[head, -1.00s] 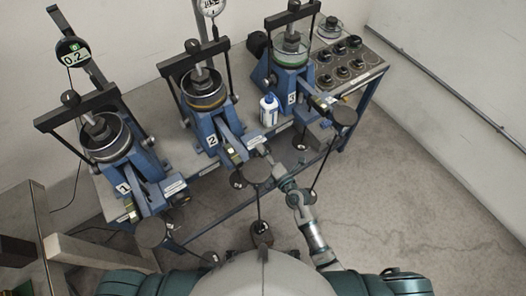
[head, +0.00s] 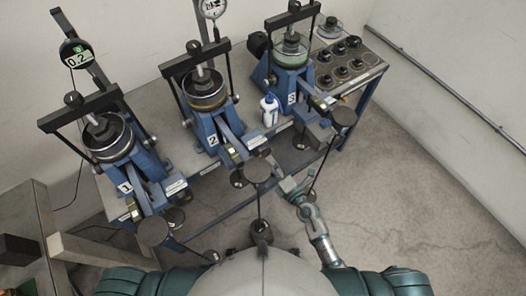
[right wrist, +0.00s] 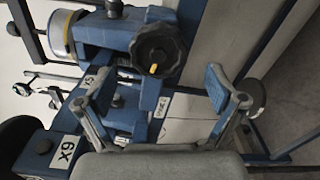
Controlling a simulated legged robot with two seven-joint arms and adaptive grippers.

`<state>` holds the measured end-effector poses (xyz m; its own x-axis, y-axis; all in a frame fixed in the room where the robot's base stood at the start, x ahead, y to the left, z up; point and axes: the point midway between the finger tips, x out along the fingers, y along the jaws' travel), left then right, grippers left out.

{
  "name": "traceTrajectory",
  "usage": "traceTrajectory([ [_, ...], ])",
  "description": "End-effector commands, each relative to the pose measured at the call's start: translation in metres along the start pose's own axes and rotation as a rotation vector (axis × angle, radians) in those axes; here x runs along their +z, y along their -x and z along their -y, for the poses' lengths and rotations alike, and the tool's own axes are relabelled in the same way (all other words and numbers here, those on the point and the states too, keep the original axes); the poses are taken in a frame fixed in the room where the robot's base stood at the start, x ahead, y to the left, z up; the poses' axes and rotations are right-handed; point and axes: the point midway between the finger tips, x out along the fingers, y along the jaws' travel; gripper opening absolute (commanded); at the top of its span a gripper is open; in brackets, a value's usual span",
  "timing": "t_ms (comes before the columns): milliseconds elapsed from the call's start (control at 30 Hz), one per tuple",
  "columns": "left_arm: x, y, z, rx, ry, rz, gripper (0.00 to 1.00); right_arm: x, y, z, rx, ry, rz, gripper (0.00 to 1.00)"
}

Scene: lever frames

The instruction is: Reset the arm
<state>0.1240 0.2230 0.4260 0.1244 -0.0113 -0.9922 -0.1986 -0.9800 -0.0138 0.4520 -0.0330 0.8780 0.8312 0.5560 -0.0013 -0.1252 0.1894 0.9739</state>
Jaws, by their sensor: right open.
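Three blue lever frames, numbered 1 (head: 140,175), 2 (head: 205,128) and 3 (head: 285,82), stand in a row on a bench. Each has a lever reaching toward me, with a round dark disc at its front: the left disc (head: 153,231), the middle disc (head: 257,169) and the right disc (head: 343,117). My right gripper (head: 284,177) is open and empty, just right of the middle disc. In the right wrist view, its two fingers (right wrist: 155,88) stand apart in front of blue frame parts and a black knob (right wrist: 158,53). My left gripper does not show.
A control panel with several black knobs (head: 345,65) is at the back right. A white-and-blue bottle (head: 269,110) stands between frames 2 and 3. Hanging rods and weights (head: 261,232) are below the discs. Floor at the right is clear.

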Motion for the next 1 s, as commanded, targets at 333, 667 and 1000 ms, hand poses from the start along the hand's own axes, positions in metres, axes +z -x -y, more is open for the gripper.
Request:
traceTrajectory([
  [333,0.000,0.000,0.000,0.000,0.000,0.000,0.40,0.000,0.002,0.000,0.001,0.000,0.001,0.94],
  [667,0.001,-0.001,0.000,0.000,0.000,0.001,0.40,0.003,0.004,0.015,-0.019,-0.061,0.020,0.94],
  [1000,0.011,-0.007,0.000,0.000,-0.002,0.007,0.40,0.020,0.069,0.198,-0.297,-0.693,0.354,0.94],
])
